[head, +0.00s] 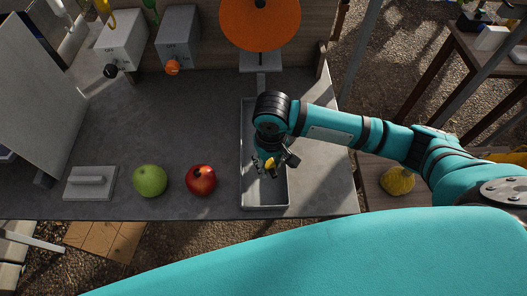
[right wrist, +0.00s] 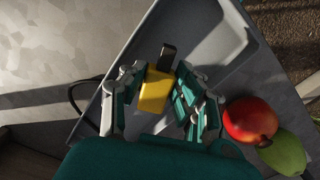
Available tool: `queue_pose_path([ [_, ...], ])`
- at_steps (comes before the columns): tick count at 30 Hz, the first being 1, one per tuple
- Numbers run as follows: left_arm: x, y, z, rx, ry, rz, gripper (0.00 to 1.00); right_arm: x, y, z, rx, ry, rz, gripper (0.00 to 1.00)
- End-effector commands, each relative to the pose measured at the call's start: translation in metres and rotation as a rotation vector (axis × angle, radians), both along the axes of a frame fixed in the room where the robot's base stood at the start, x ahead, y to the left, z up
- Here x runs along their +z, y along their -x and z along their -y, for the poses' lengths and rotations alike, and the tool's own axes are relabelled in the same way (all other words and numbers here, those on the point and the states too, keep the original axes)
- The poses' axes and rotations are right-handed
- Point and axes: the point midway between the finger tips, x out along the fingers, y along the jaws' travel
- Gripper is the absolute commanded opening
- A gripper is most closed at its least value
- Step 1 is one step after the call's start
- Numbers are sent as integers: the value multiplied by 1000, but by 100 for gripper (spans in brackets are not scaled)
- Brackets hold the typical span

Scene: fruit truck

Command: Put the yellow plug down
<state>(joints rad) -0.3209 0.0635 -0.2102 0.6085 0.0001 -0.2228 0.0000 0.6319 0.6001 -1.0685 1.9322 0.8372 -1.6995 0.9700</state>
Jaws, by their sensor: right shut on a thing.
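The yellow plug (head: 270,162) is a small yellow block with a black end, and it shows large in the right wrist view (right wrist: 155,91). My right gripper (head: 273,166) is shut on it, with a finger on each side of the plug in the right wrist view (right wrist: 157,98). The gripper is over the long grey tray (head: 243,190) on the dark counter. I cannot tell whether the plug touches the tray floor. My left gripper is in neither view.
A red apple (head: 201,180) and a green fruit (head: 149,181) lie left of the tray. A grey block with a handle (head: 91,183) is farther left. Two boxes (head: 122,40) (head: 178,37) and an orange disc (head: 260,24) stand at the back. The counter's middle is clear.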

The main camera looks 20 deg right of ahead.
Motion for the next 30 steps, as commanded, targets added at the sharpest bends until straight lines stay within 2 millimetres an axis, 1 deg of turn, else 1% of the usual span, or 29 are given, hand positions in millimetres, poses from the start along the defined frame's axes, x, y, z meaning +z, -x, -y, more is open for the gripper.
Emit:
queue_pose_path([
  [1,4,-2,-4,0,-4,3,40,1,-14,0,-3,1,2,0],
  [3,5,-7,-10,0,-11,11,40,0,-28,0,-2,1,2,0],
  [6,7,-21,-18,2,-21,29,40,-3,-42,0,-1,0,1,0],
  [8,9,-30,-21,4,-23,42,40,-4,-46,1,0,0,0,0],
  [10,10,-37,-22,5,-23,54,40,-6,-48,1,1,0,-2,0],
  [12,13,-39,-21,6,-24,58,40,-13,-48,1,1,1,-3,0],
  [15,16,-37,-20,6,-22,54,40,-27,-48,2,0,3,-2,0],
  [18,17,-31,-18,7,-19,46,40,-37,-48,1,0,1,0,0],
  [24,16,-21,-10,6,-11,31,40,-40,-48,1,1,1,1,0],
  [29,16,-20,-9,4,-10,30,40,-42,-48,1,1,1,0,0],
  [30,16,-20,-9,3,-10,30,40,-43,-48,1,1,1,0,32],
])
